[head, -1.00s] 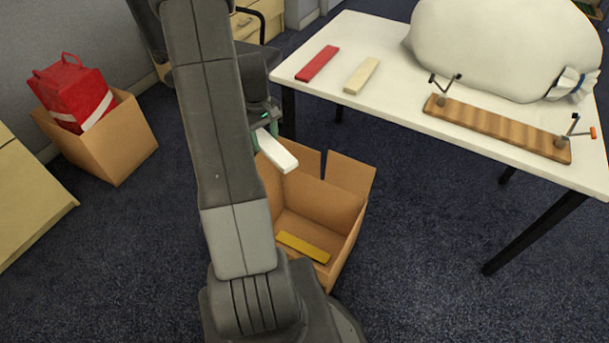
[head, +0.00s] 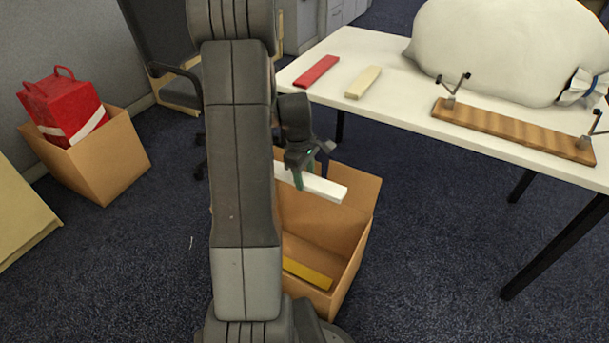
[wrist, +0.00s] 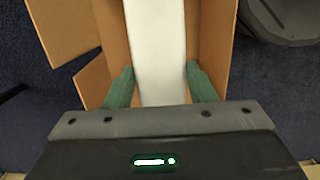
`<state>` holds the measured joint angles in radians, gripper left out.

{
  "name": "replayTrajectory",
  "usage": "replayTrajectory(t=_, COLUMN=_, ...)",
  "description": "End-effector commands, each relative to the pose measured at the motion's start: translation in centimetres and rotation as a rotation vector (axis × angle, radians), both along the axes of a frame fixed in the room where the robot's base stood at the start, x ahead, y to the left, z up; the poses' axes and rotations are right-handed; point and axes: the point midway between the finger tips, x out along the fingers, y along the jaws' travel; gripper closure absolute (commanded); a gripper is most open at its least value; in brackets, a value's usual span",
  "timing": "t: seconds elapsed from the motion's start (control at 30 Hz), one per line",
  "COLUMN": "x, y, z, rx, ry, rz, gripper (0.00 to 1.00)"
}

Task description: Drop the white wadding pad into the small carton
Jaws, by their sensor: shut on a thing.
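The white wadding pad (head: 322,187) is a long flat white bar. My gripper (head: 306,184) is shut on it and holds it above the open small carton (head: 352,237). In the wrist view the pad (wrist: 155,45) lies between the two green fingers of my gripper (wrist: 160,88), with the carton's walls (wrist: 207,55) on both sides below it. A mustard-yellow bar (head: 307,273) lies on the carton's floor. My arm hides the carton's left part in the head view.
A white table (head: 400,112) stands at right, bearing a red bar (head: 316,71), a cream bar (head: 362,82), a wooden board with clamps (head: 510,130) and a big white sack (head: 500,50). Another carton (head: 105,160) with a red bag (head: 65,105) stands at left.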

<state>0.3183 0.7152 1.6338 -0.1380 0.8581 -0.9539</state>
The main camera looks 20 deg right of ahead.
Motion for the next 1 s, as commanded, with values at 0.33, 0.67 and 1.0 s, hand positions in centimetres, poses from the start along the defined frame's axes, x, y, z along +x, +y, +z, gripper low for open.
replayTrajectory(t=0.33, x=0.0, y=0.0, z=-4.3, rx=0.0, ry=0.0, rz=-0.001, gripper=0.72)
replayTrajectory(t=0.67, x=0.0, y=0.0, z=-4.4, rx=0.0, ry=0.0, rz=-0.001, gripper=0.72)
replayTrajectory(t=1.0, x=0.0, y=0.0, z=-4.4, rx=0.0, ry=0.0, rz=-0.001, gripper=0.25)
